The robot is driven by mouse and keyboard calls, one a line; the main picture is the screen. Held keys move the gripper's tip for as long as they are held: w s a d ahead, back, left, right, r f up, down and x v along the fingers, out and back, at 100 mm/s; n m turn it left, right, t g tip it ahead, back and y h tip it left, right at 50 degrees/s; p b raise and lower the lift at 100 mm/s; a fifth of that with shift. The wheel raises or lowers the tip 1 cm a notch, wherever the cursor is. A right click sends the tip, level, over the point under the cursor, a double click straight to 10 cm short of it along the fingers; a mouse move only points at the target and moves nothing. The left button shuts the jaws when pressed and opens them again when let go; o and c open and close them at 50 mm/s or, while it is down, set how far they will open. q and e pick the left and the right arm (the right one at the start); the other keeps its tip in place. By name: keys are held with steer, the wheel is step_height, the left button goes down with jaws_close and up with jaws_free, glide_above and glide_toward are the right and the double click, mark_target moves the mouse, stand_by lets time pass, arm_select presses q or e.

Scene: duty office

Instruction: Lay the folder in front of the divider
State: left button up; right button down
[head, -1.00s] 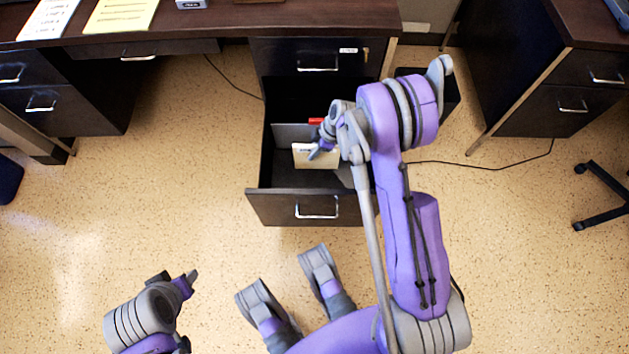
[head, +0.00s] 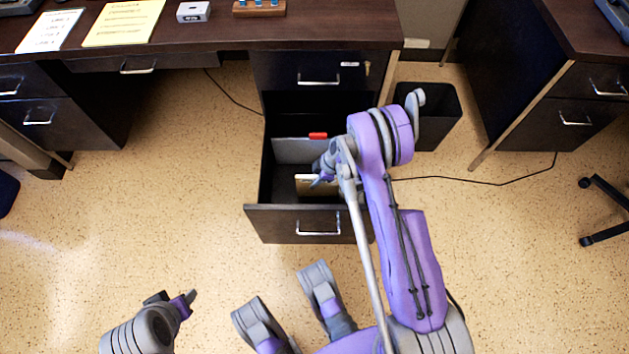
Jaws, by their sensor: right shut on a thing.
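The lower desk drawer (head: 262,223) is pulled open. Inside it the grey divider (head: 297,151) with a red tab (head: 318,136) stands towards the back. My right gripper (head: 318,180) is inside the drawer area, in front of the divider. It is shut on the tan folder (head: 316,188), which shows as a thin strip and small face below the fingers. The right side of the folder is hidden by my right arm. My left gripper (head: 190,299) is low at the left, over the floor and away from the drawer; its finger opening is unclear.
The desk top above holds a white sheet (head: 50,31), a yellow sheet (head: 124,22), a small white box (head: 194,12) and a wooden holder (head: 259,8). A black bin (head: 437,125) stands right of the drawer. The floor in front is clear.

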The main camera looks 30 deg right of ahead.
steer(key=shift+f, duration=0.2)
steer(key=c, duration=0.8)
jaws_free()
steer(key=shift+c, duration=0.2)
steer(key=shift+r, duration=0.2)
